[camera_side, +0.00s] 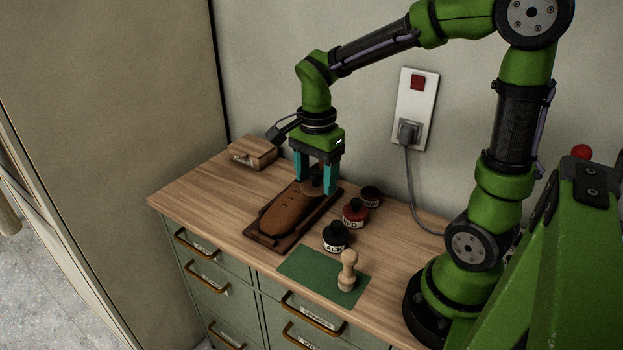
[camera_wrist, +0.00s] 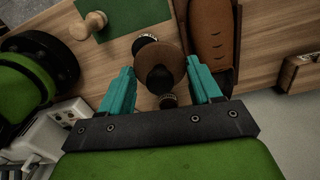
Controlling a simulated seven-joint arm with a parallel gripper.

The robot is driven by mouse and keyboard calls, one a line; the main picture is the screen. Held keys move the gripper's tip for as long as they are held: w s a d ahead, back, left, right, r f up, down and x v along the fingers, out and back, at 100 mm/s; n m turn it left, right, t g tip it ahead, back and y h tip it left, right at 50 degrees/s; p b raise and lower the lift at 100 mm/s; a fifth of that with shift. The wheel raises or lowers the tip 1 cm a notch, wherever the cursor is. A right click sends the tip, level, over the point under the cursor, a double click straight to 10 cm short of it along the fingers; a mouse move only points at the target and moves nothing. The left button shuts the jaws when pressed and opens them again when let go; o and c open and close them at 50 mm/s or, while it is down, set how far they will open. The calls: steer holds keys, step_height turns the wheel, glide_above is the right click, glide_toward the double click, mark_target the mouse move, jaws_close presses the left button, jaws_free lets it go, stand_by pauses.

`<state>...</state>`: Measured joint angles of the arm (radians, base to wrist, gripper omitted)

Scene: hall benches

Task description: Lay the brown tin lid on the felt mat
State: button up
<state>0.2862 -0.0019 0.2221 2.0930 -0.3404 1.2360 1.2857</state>
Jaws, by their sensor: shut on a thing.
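The brown tin lid (camera_wrist: 160,54), a round disc with a dark knob, is between the teal fingers of my gripper (camera_wrist: 160,68). In the side view my gripper (camera_side: 316,182) is shut on the lid (camera_side: 312,187), fingers pointing down, beside the shoe and behind the ink jars. The lid appears held above the bench; its exact height is hard to tell. The green felt mat (camera_side: 302,270) lies flat at the bench's front edge, and its corner shows in the wrist view (camera_wrist: 130,12). A pale wooden knobbed handle (camera_side: 347,270) stands on the mat's right part.
A brown shoe (camera_side: 287,212) lies on a dark tray (camera_side: 262,238). A black jar (camera_side: 336,236), a red-labelled jar (camera_side: 355,213) and a brown tin (camera_side: 371,196) stand in a row behind the mat. A wooden box (camera_side: 252,153) is at the far left. The mat's left part is clear.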

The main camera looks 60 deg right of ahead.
steer(key=s+a+f+n, duration=0.2)
steer(key=a+f+n, duration=0.3)
steer(key=a, duration=0.1)
steer(key=n, duration=0.1)
glide_above(305, 265)
step_height(305, 265, down, 6)
steer(key=shift+s, duration=0.1)
steer(key=shift+f, duration=2.35)
steer(key=shift+f, duration=0.1)
steer(key=o, duration=0.7)
steer(key=shift+o, duration=0.2)
